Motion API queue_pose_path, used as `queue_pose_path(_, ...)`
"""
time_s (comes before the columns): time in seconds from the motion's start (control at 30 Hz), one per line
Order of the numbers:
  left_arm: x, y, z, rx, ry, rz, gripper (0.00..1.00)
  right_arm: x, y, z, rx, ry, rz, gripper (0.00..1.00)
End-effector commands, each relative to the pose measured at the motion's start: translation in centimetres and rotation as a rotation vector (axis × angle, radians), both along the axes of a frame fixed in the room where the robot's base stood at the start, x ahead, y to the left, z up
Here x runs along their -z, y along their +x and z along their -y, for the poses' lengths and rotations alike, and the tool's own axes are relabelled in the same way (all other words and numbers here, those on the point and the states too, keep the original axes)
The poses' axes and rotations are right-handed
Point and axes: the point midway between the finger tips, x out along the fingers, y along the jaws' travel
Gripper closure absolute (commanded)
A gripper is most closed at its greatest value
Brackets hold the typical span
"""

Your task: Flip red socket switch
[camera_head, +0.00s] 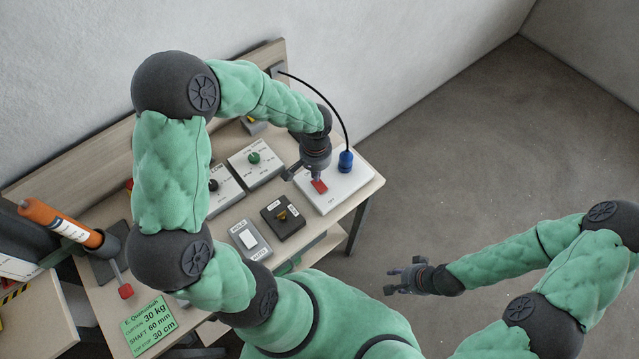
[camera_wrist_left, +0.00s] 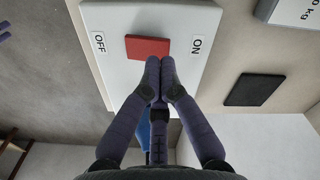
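The red socket switch (camera_head: 319,187) is a red rocker on a white socket panel (camera_head: 345,190) at the right end of the bench. In the left wrist view the red switch (camera_wrist_left: 147,48) lies between an "OFF" label on the left and an "ON" label on the right. My left gripper (camera_head: 303,174) is over the panel, right by the switch. In the left wrist view its fingertips (camera_wrist_left: 160,62) are together at the switch's lower edge, towards the ON side; I cannot tell whether they touch it. My right gripper (camera_head: 392,281) is out over the floor, empty, its fingers apart.
A blue plug (camera_head: 346,161) with a black cable stands on the panel. The floor right of the bench is clear.

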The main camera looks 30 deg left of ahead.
Motion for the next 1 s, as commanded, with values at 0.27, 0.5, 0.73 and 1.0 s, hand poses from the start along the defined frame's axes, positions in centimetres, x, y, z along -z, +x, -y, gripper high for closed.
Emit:
queue_pose_path(0.27, 0.01, 0.00, 0.00, 0.000, 0.000, 0.000, 1.00, 0.01, -0.01, -0.01, 0.000, 0.000, 0.000, 0.60)
queue_pose_path(0.5, 0.25, 0.00, 0.00, 0.000, 0.000, 0.000, 1.00, 0.23, -0.01, 0.00, 0.000, 0.000, 0.000, 0.60)
queue_pose_path(0.73, 0.56, 0.00, 0.00, 0.000, 0.000, 0.000, 1.00, 0.50, 0.00, 0.00, 0.000, 0.000, 0.000, 0.60)
queue_pose_path(1.0, 0.90, 0.01, 0.00, 0.000, 0.000, 0.000, 1.00, 0.81, -0.01, 0.00, 0.000, 0.000, 0.000, 0.60)
